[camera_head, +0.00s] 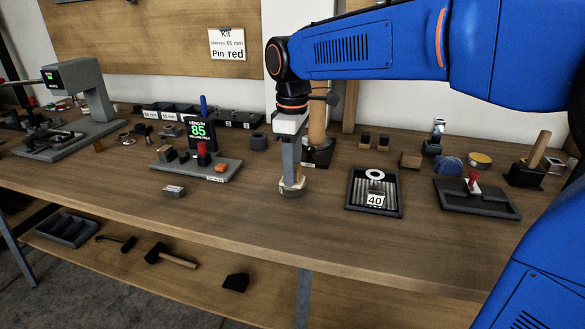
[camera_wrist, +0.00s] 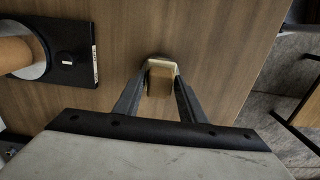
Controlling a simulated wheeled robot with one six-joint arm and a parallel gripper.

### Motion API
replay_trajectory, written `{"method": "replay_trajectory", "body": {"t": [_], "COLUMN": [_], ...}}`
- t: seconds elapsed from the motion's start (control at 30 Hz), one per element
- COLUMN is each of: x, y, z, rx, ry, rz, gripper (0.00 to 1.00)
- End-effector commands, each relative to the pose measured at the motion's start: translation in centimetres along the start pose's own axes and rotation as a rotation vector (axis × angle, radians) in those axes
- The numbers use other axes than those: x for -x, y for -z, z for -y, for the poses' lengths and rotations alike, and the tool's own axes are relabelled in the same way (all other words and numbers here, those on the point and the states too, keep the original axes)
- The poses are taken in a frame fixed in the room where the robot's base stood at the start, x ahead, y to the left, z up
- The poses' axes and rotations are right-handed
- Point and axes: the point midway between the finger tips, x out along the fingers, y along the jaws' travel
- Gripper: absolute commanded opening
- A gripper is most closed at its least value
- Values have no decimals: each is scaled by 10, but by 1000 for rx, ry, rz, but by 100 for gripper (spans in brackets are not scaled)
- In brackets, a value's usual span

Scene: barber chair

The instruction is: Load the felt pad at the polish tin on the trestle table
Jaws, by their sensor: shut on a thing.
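My gripper (camera_head: 291,180) points straight down over the front middle of the trestle table (camera_head: 240,222). A round, low tin with a yellowish top, likely the polish tin (camera_head: 479,160), stands at the back right, well away from my gripper.
A black tray marked 40 (camera_head: 375,207) lies right of my gripper. A dark fixture with a red knob (camera_head: 476,202) and a blue cloth (camera_head: 447,165) are farther right. A grey fixture with a display reading 85 (camera_head: 200,172) stands left. A black stand (camera_head: 318,152) is close behind.

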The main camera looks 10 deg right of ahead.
Motion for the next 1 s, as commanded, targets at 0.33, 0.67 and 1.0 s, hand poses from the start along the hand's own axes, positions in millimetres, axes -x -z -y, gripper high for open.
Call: {"method": "replay_trajectory", "body": {"t": [0.33, 0.67, 1.0], "x": [24, 45, 65], "y": [0, 0, 0], "z": [0, 0, 0], "rx": [0, 0, 0], "ry": [-3, -2, -2], "rz": [-3, -2, -2], "gripper": [19, 19, 19]}}
